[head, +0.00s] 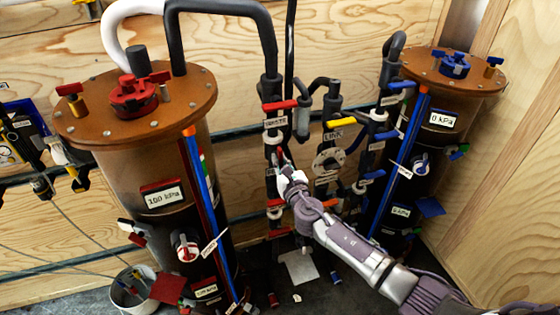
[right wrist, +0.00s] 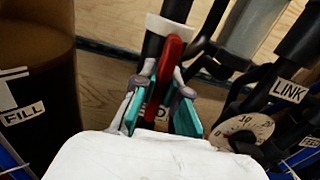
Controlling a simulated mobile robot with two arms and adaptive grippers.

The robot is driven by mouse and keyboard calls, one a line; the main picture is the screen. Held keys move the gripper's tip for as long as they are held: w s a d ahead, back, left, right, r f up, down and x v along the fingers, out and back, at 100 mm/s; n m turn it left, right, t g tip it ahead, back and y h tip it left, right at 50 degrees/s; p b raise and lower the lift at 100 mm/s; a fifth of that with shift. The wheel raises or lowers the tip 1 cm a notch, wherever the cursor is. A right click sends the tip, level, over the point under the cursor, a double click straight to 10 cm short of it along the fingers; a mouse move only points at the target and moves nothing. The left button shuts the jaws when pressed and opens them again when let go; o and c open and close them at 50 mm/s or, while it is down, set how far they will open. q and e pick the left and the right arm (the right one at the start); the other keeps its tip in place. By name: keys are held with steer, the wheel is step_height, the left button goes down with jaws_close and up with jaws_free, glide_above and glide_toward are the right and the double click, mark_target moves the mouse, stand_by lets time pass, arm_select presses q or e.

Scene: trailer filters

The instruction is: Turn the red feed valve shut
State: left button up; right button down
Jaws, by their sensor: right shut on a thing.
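The red feed valve handle (right wrist: 170,70) stands nearly upright in the right wrist view, along a dark pipe with a white collar. My right gripper (right wrist: 165,112) has its teal finger pads on either side of the handle's lower part and is shut on it. A label behind the fingers is mostly hidden; only its last letters show. In the head view my right gripper (head: 285,168) reaches the middle pipe from the lower right, and a small red part of the handle (head: 282,155) shows above it. My left gripper is not in view.
Another red valve handle (head: 280,105) sits higher on the same pipe. A pressure dial (right wrist: 246,130) and a LINK label (right wrist: 289,91) are close to the right. A brown-topped tank (head: 195,98) stands left, another (head: 470,75) right. A bucket (head: 125,298) stands at the lower left.

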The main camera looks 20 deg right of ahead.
steer(key=shift+m, duration=0.4)
steer(key=shift+f+m+b, duration=0.1)
steer(key=shift+m+b, duration=0.55)
steer(key=shift+m, duration=0.45)
steer(key=m+b, duration=0.1)
steer(key=m, duration=0.4)
steer(key=shift+b, duration=0.35)
steer(key=m+b, duration=0.1)
steer(key=m, duration=0.8)
steer(key=shift+m, duration=0.4)
steer(key=c, duration=1.2)
jaws_free()
